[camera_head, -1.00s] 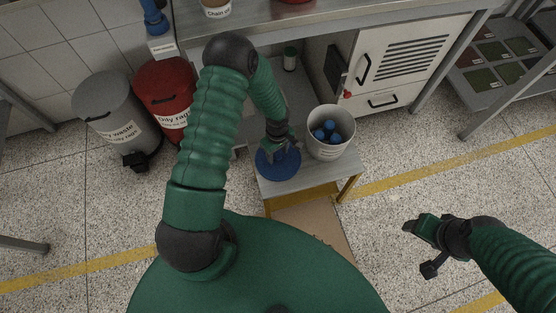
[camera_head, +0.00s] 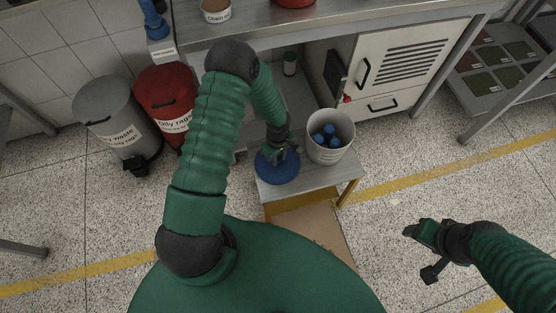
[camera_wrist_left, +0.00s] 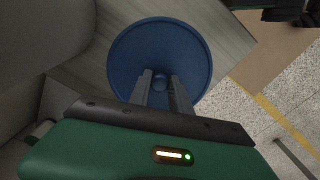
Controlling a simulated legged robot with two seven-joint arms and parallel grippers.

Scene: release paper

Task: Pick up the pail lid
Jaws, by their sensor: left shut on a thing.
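The blue round pail lid (camera_head: 277,172) is at the small grey table, left of the white pail (camera_head: 330,150). My left gripper (camera_head: 280,152) is over the lid and shut on its central knob. In the left wrist view the lid (camera_wrist_left: 190,45) lies beyond the fingers, with the knob between the fingertips (camera_wrist_left: 160,84). I cannot tell whether the lid touches the tabletop. The pail stands open with several blue things inside. My right gripper (camera_head: 412,231) is empty over the floor at the right; its finger gap is not clear.
The small table (camera_head: 310,180) has a brown board (camera_head: 312,222) below its front. A red bin (camera_head: 165,95) and a grey bin (camera_head: 108,110) stand at the left. A workbench with a white cabinet (camera_head: 405,60) is behind. Open speckled floor lies right.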

